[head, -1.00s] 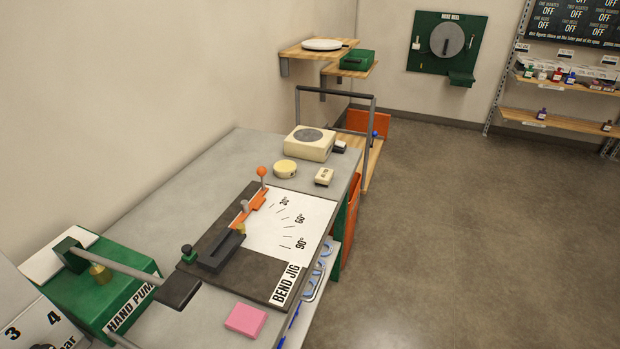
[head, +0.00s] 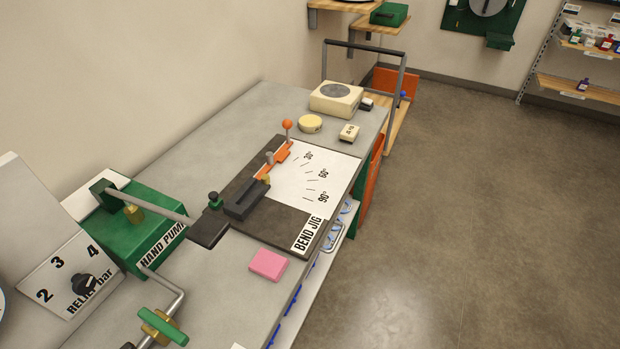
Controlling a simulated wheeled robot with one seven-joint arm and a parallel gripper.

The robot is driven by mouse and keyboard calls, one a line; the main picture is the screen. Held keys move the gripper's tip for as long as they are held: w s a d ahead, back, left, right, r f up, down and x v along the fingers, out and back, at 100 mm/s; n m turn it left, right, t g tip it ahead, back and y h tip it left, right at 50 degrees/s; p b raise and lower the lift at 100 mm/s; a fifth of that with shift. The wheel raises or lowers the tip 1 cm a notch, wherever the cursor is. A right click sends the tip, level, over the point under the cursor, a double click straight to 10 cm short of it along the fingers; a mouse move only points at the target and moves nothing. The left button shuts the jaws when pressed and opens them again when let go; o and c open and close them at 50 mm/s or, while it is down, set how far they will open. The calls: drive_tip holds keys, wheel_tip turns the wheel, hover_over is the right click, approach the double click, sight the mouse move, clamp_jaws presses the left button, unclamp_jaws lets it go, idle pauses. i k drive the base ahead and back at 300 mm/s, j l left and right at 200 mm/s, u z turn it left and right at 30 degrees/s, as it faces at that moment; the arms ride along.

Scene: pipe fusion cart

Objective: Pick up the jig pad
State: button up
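The jig pad is most likely the pink square block (head: 268,264), which carries no label. It lies flat on the grey bench top, just in front of the dark board of the bend jig (head: 279,231). Nothing covers it, and it is apart from the hand pump (head: 150,236) to its left. My gripper does not show in the head view.
A green-handled valve (head: 163,326) with a bent pipe stands at the near left, by the relief dial panel (head: 84,284). The pump's lever reaches toward the jig. The bench (head: 208,270) is bare around the pink block. Open floor (head: 450,200) lies to the right.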

sight(349, 134)
drive_tip(key=u, duration=0.25)
drive_tip(key=i+l+u, duration=0.2)
drive_tip(key=u, duration=0.2)
drive_tip(key=i+l+u, duration=0.15)
drive_tip(key=l+u, duration=0.25)
